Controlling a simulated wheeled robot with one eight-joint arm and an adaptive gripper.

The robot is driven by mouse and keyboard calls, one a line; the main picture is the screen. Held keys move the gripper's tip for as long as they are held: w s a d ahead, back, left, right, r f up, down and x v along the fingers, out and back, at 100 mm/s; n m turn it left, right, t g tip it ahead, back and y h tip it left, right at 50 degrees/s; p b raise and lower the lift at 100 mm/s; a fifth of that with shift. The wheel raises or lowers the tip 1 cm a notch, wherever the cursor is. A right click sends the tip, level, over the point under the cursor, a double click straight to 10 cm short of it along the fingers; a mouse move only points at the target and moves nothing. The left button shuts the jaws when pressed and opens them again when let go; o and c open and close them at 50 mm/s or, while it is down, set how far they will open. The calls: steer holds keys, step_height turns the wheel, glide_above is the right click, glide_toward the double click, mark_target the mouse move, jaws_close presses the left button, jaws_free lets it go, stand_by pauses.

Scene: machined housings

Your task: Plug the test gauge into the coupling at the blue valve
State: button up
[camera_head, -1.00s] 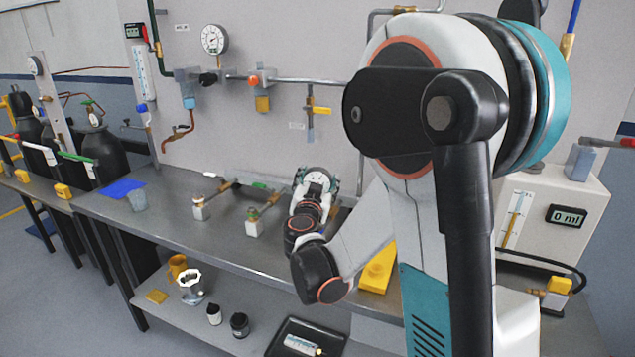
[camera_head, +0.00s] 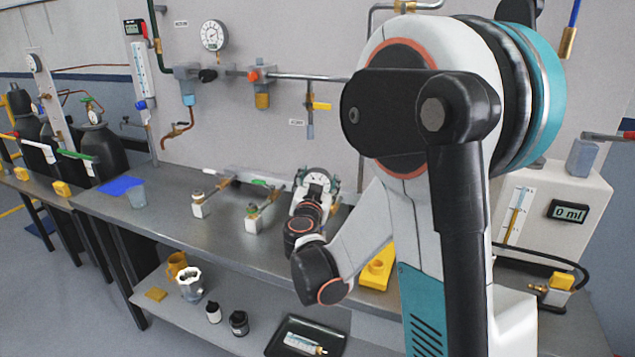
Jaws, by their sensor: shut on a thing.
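My gripper (camera_head: 311,196) is over the middle of the grey bench, seen from behind and partly covered by my own wrist. It is shut on the test gauge (camera_head: 317,179), whose round white dial with a dark rim shows just beyond the fingers. The gauge's plug end is hidden. A small blue knob (camera_head: 141,105) sits on a wall-side fitting at the left, well away from the gauge. I cannot tell whether this is the blue valve, and no coupling can be made out clearly there. My arm hides part of the bench and wall.
Two white-based fittings, one with a white handle (camera_head: 198,208) and one with a green handle (camera_head: 253,222), stand left of my gripper. A yellow block (camera_head: 379,268) lies at the bench's front edge. Pipes and another gauge (camera_head: 214,36) are on the wall.

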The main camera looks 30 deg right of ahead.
steer(key=shift+f, duration=0.95)
steer(key=o, duration=1.3)
steer(key=shift+c, duration=0.2)
steer(key=v, duration=1.2)
